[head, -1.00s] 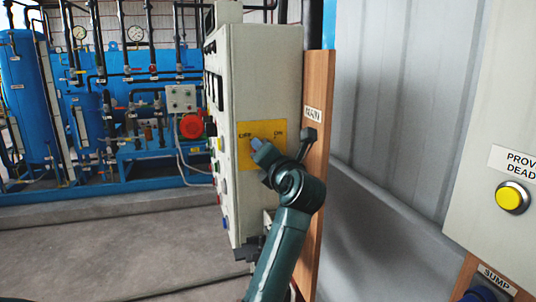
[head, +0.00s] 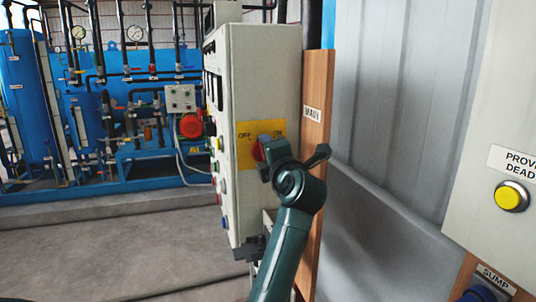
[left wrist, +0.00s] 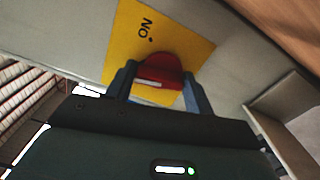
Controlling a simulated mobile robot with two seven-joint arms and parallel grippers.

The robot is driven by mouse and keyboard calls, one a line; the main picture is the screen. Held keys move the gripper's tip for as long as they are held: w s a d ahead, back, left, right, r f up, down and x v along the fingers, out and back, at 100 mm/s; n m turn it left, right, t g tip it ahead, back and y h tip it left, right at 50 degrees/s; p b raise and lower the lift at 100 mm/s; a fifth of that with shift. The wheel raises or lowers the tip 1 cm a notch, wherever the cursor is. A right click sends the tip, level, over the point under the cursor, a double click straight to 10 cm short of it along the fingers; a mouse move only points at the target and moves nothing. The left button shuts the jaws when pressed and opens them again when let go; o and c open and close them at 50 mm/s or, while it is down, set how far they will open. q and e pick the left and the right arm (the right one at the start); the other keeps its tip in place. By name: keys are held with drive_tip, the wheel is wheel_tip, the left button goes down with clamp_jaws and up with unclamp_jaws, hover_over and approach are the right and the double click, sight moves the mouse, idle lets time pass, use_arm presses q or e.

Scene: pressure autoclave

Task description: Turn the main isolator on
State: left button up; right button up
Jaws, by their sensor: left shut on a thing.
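The main isolator is a red rotary knob (head: 258,153) on a yellow plate (head: 245,132) marked OFF and ON, on the side of a pale grey cabinet (head: 270,80). My left gripper (head: 264,146) is at the plate, its fingers on the knob and covering much of it. In the left wrist view, the two blue fingers of the left gripper (left wrist: 160,86) are shut on either side of the red knob (left wrist: 160,70). The ON mark (left wrist: 147,28) shows there beyond the knob; OFF is hidden. My right gripper is out of view.
A wooden board (head: 318,90) labelled MAIN stands right beside the cabinet. Another panel (head: 480,110) with a yellow button (head: 511,196) is at the right. Blue tanks and pipework stand behind at the left; open floor (head: 110,245) lies before them.

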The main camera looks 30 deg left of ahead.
use_arm(q)
drive_tip(key=m, duration=1.1)
drive_tip(key=shift+w+d+f, duration=0.1)
drive_tip(key=shift+f, duration=0.25)
drive_tip(key=shift+m, duration=0.4)
drive_tip(key=o, duration=1)
drive_tip(key=shift+d, duration=0.1)
drive_tip(key=b+v, duration=0.2)
drive_tip(key=v, duration=1.1)
